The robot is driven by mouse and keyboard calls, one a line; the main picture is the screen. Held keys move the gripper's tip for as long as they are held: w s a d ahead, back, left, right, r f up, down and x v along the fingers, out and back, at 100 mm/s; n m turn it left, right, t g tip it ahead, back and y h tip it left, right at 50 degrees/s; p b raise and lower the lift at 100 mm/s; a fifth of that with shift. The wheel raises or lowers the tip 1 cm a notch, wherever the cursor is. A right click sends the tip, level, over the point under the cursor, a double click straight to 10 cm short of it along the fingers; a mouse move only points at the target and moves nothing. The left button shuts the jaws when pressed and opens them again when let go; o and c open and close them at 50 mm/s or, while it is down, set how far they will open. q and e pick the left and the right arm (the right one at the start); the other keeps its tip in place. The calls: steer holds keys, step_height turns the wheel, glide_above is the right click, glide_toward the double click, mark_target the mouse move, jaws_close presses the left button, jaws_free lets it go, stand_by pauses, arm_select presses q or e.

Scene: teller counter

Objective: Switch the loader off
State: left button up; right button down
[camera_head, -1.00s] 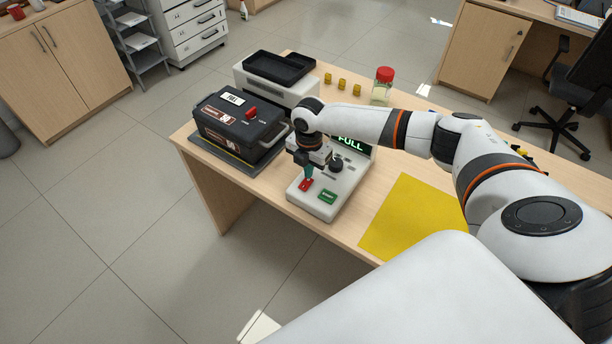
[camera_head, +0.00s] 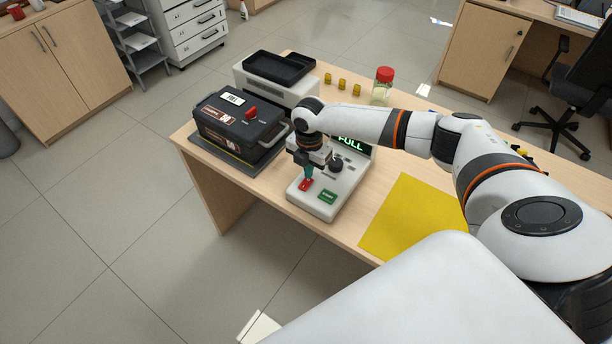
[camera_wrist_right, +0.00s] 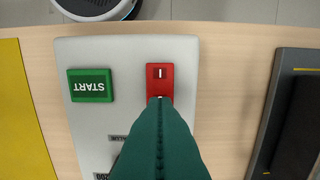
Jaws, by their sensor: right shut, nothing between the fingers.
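The white control box (camera_head: 318,207) stands on the wooden counter, with a lit display (camera_head: 350,144) reading FULL at its back. A red rocker switch (camera_head: 304,186) sits at its front left; in the right wrist view the switch (camera_wrist_right: 160,73) shows an "I" mark on its uncovered end. My right gripper (camera_head: 308,179) points down with its teal fingers shut and empty. In the right wrist view the fingertips (camera_wrist_right: 160,102) overlap the switch's other end and hide it; whether they touch or press it I cannot tell. My left gripper is not in view.
A green START button (camera_head: 327,196) is beside the switch, and a dark round knob (camera_head: 335,165) is behind. A black case (camera_head: 238,132) with a red handle stands left. A yellow mat (camera_head: 400,220) lies right. A red-lidded jar (camera_head: 383,85) stands behind my arm.

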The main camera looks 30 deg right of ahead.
steer(key=shift+f+b, duration=0.5)
steer(key=shift+f, duration=0.4)
stand_by(0.4)
steer(key=shift+r, duration=0.15)
step_height(320, 180, up, 7)
steer(key=p, duration=0.7)
stand_by(0.4)
